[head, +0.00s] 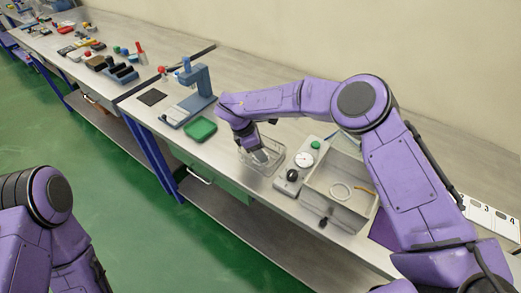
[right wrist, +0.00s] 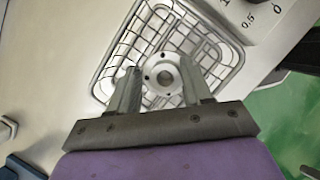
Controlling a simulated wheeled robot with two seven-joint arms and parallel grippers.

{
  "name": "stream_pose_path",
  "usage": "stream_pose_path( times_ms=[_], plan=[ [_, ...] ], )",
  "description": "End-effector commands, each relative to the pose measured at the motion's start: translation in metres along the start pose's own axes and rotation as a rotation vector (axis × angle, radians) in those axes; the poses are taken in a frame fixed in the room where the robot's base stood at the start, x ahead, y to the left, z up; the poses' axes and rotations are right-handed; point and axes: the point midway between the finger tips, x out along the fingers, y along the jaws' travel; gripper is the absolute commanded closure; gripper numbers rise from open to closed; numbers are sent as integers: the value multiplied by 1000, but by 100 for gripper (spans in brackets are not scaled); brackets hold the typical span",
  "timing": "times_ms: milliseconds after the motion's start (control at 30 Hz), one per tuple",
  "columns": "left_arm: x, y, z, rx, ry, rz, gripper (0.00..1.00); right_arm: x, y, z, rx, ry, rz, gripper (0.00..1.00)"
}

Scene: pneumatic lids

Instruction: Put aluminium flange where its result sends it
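The aluminium flange (right wrist: 163,77), a pale metal ring with a centre bore and small bolt holes, is between the fingers of my right gripper (right wrist: 162,82) in the right wrist view. A finger lies against each side of it, with no clear gap. In the head view my right gripper (head: 258,153) points down into the wire basket (head: 273,171), which also shows behind the flange in the right wrist view (right wrist: 115,55). I cannot tell whether the flange touches the basket floor. My left gripper is out of view; only its arm shows at lower left.
A test unit with a dial gauge (head: 304,159), black knob and green button stands right of the basket. Beyond it is a grey box (head: 352,209) holding a pale ring. A green tray (head: 200,128) and blue press-like stand (head: 190,92) are left. Numbered white cards (head: 490,214) lie far right.

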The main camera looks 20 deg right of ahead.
Motion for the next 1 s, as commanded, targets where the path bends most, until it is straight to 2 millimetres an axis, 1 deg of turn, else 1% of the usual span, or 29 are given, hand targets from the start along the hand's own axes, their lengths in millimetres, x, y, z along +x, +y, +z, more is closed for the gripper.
stream_pose_path(
  times_ms=[200,667,767,800,833,967,1000],
  plan=[
    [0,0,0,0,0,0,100,3,-2,0,-3,-1,-7,40],
    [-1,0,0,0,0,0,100,2,-2,0,-2,-1,-5,40],
    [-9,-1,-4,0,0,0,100,-6,-2,3,-2,0,-4,40],
    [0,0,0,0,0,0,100,-8,-1,0,0,0,-2,40],
    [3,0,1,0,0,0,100,-12,-1,0,0,1,0,40],
    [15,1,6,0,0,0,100,-45,0,-1,1,1,1,40],
    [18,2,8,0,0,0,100,-56,0,-1,0,1,1,40]
  ],
)
